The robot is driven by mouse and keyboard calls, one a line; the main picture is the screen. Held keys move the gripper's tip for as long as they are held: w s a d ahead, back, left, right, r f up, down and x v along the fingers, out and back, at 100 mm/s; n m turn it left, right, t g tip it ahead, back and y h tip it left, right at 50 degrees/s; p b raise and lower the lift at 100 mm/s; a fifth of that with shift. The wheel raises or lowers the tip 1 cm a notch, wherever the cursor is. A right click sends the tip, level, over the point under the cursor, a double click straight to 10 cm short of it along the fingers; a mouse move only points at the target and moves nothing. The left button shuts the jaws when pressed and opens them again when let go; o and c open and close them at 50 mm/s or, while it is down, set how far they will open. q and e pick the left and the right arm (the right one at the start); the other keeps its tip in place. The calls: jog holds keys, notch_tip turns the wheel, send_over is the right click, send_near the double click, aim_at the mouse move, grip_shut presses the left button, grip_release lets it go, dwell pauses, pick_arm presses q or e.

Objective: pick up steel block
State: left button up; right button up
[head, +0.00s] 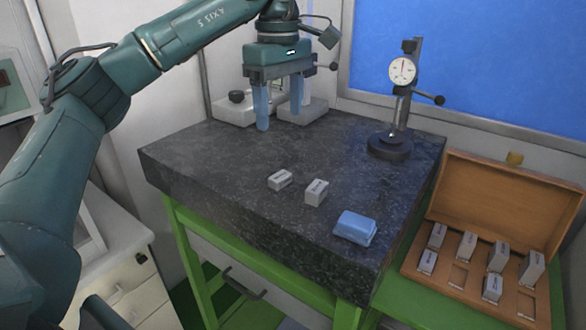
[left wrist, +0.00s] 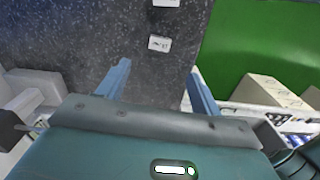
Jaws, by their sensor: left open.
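Two small steel blocks with dark markings lie on the dark granite plate (head: 215,160). The left block (head: 280,180) is lower and lies a little behind and left of the right block (head: 316,192). In the left wrist view one block (left wrist: 159,43) shows beyond the fingertips, and another block (left wrist: 166,3) is cut by the top edge. My left gripper (head: 279,118) is open and empty, with its blue fingers pointing down above the back of the plate. It is behind the blocks and apart from them. Its fingers also show in the left wrist view (left wrist: 157,72). My right gripper is not in view.
A folded blue cloth (head: 355,228) lies near the plate's front right corner. A dial gauge stand (head: 390,147) stands at the back right. A grey-white device (head: 237,110) is behind my gripper. An open wooden case (head: 475,205) with several blocks sits right of the plate.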

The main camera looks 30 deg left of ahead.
pick_arm(q)
jog(key=b, duration=0.2)
send_over(280, 176)
jog(key=f, duration=0.6)
jog(key=shift+s+d+f, duration=0.15)
jog(key=shift+s+f, duration=0.05)
jog(key=shift+f, duration=0.85)
jog(key=f, duration=0.3)
jog(key=f+p, duration=0.1)
jog(key=shift+w+a+f, duration=0.15)
jog(key=shift+w+a, duration=0.05)
jog(key=shift+w, duration=0.05)
jog(key=shift+f, duration=0.2)
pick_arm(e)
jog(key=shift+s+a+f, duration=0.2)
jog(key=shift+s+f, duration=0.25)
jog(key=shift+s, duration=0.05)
pick_arm(q)
jog(key=shift+c, duration=0.5)
jog(key=c, duration=1.1)
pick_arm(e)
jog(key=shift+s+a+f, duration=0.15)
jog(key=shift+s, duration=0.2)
